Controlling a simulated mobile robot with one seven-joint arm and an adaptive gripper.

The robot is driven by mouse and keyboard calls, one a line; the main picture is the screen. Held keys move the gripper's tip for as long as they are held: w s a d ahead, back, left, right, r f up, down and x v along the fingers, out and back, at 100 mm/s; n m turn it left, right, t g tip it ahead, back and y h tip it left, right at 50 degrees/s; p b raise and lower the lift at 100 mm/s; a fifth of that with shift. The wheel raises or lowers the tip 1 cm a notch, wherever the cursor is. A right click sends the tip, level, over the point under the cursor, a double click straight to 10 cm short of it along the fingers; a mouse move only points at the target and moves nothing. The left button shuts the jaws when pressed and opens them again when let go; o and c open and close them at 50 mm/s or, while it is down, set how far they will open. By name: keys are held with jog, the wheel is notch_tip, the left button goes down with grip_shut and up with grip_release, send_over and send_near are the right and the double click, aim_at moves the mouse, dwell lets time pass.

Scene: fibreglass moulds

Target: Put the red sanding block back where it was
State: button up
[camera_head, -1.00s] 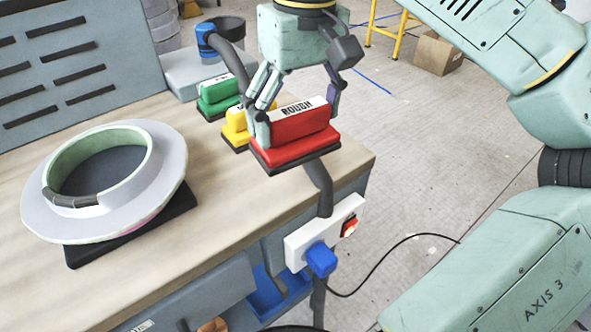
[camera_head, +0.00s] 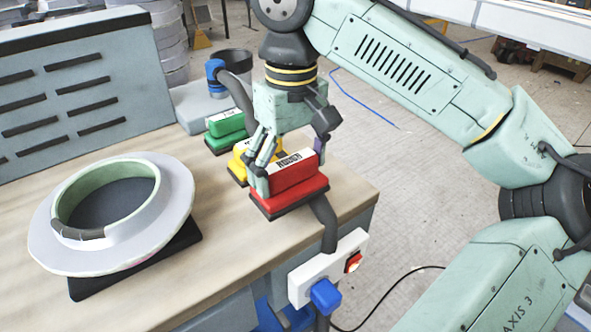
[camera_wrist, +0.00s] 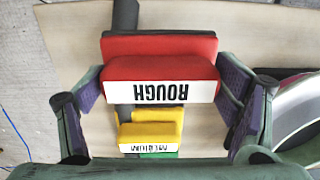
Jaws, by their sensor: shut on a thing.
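The red sanding block (camera_head: 292,176), labelled ROUGH on its white top strip, is between the fingers of my gripper (camera_head: 288,166) near the right end of the bench. My gripper is shut on it, one finger on each end. The block looks level, at or just above the bench top; I cannot tell whether its base touches. In the wrist view the red block (camera_wrist: 160,68) fills the space between my fingers (camera_wrist: 162,88). A yellow block (camera_head: 240,165) and a green block (camera_head: 226,124) stand in a row behind it.
The workbench (camera_head: 225,235) is clear in front of the blocks. A pale ring-shaped mould (camera_head: 180,210) stands on a dark base at left. A grey hose (camera_head: 328,225) runs past the red block to the bench edge. A white socket box (camera_head: 325,268) with a blue plug is on the bench's side.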

aim_at(295, 178)
jog(key=shift+w+d, duration=0.4)
jog(key=shift+w, duration=0.4)
jog(key=shift+f+p, duration=0.35)
jog(key=shift+f, duration=1.5)
jog(key=shift+f, duration=0.15)
jog(key=o, duration=1.1)
notch_tip(295, 178, up, 12)
jog(key=shift+w+d+r, duration=0.1)
jog(key=shift+r, duration=0.1)
